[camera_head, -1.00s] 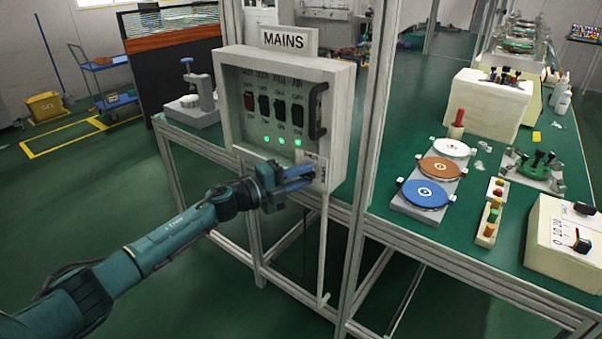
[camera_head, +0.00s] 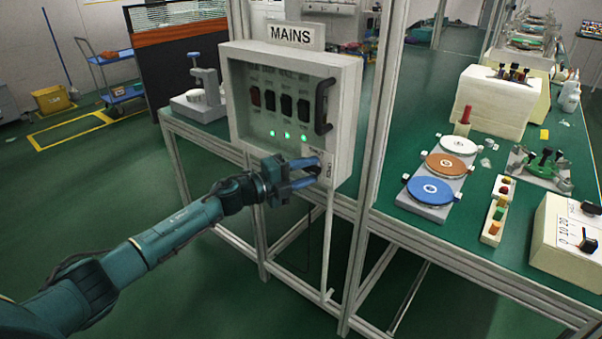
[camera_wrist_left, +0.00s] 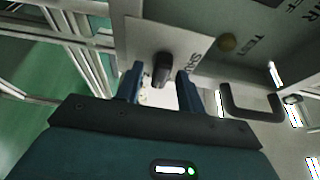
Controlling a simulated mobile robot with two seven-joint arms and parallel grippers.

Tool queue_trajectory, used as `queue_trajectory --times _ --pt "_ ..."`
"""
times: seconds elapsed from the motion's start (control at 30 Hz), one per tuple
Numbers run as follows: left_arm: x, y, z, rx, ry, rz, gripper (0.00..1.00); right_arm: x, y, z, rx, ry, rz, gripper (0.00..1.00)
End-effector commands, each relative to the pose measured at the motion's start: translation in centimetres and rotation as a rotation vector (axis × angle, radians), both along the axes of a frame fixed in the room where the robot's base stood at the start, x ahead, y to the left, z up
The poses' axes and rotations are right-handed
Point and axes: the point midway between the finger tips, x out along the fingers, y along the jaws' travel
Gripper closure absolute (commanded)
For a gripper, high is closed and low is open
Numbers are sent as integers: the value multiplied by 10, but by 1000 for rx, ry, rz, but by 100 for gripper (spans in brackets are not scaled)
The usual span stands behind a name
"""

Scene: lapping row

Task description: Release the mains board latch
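The mains board (camera_head: 240,110) is a pale upright box on the frame, under a MAINS sign (camera_head: 296,35). A small white plate at its lower right corner carries a dark latch knob (camera_wrist_left: 162,70), clear in the left wrist view. My left gripper (camera_head: 316,172) is at that corner; in the left wrist view (camera_wrist_left: 159,78) its two blue fingers are open, one on each side of the knob. A gap shows between the knob and each finger. In the head view the fingers partly hide the knob. My right gripper is in neither view.
A dark handle (camera_head: 324,106) stands out from the board's right side, above my gripper; it also shows in the left wrist view (camera_wrist_left: 252,104). Frame posts (camera_head: 377,130) rise right of the board. A green bench (camera_head: 490,240) with discs and boxes lies to the right.

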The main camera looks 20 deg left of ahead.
Motion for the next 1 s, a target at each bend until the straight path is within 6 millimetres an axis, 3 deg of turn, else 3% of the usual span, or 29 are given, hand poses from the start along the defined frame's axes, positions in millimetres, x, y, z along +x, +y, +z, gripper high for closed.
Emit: queue_trajectory --times 0.17,0.6,1.0 --pt "-13 12 -1 2 2 1 62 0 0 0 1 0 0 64" --pt "-81 74 -1 3 3 0 62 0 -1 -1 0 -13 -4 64" --pt "-97 89 1 1 -1 0 62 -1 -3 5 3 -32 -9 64"
